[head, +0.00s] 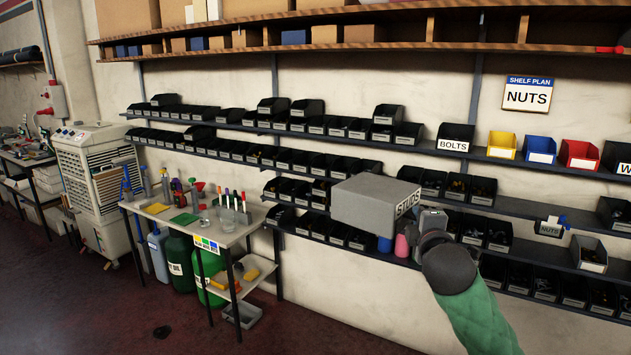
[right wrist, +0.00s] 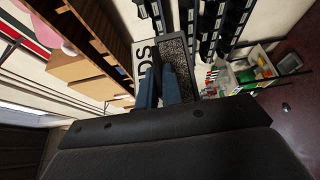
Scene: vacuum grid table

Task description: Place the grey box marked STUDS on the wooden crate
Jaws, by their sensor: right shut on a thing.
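The grey box marked STUDS (head: 372,204) is held up in front of the wall shelves, roughly level, with its lettered end toward my right gripper (head: 414,222). That gripper is shut on the box. In the right wrist view the fingers (right wrist: 160,85) reach onto the box (right wrist: 176,58), and part of its lettering shows. Nothing visible supports the box from below. I cannot make out a wooden crate in either view. My left gripper is not in view.
Shelves (head: 510,212) with several black bins line the wall behind the box. Yellow (head: 502,145), blue (head: 538,150) and red (head: 579,154) bins stand at right. A small bench (head: 225,237) with bottles and tools stands left. Red floor (head: 120,300) is open in front.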

